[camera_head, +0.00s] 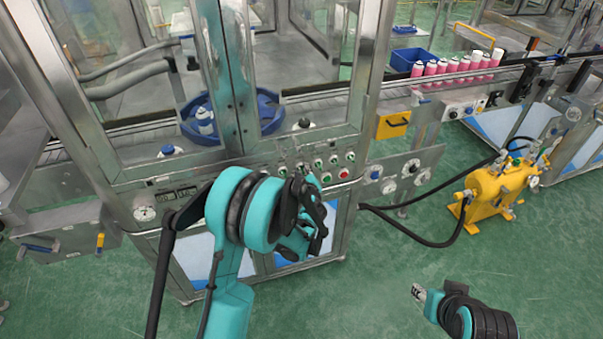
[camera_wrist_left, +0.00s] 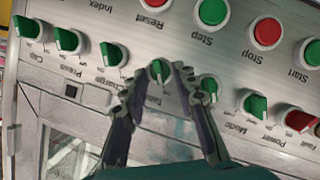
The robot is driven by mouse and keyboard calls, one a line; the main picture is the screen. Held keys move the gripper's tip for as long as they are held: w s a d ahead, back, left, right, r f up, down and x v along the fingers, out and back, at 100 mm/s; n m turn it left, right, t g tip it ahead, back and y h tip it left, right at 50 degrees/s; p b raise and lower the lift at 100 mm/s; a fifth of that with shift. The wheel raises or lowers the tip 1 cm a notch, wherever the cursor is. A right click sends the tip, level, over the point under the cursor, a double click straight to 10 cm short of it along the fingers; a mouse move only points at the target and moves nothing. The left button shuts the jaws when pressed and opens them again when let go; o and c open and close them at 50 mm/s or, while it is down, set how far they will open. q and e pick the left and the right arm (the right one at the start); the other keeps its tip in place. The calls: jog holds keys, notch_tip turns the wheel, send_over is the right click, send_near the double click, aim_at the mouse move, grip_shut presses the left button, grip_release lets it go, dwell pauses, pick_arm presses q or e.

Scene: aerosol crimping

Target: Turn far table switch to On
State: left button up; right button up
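The table switch (camera_wrist_left: 158,71) is a small green knob on a grey control panel in the left wrist view, its handle roughly upright in the picture. Its label, seen upside down, is partly legible between my fingers. My left gripper (camera_wrist_left: 162,76) is open, with one fingertip on each side of the knob; contact cannot be told. In the head view my left gripper (camera_head: 312,215) is in front of the machine's panel, and my arm hides part of it. My right gripper (camera_head: 419,292) is low at the right, away from the panel; its finger opening is unclear.
Green Step (camera_wrist_left: 213,11) and red Stop (camera_wrist_left: 267,32) buttons are above. A yellow tank (camera_head: 495,190) with black hoses stands right of the machine. Floor in front is clear.

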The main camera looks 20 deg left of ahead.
pick_arm(q)
grip_shut()
jog(key=m+g+y, duration=0.1)
jog(key=m, duration=0.1)
jog(key=m+g+y, duration=0.1)
jog(key=shift+w+d+m, duration=0.2)
jog(key=shift+d+m, duration=0.1)
jog(key=shift+m, duration=0.1)
jog(key=m+y, duration=0.1)
jog(key=m+g+b, duration=0.1)
jog(key=m+y+b, duration=0.1)
jog(key=m, duration=0.1)
jog(key=shift+w+d+y, duration=0.15)
jog(key=shift+d+y, duration=0.15)
dwell(0.6)
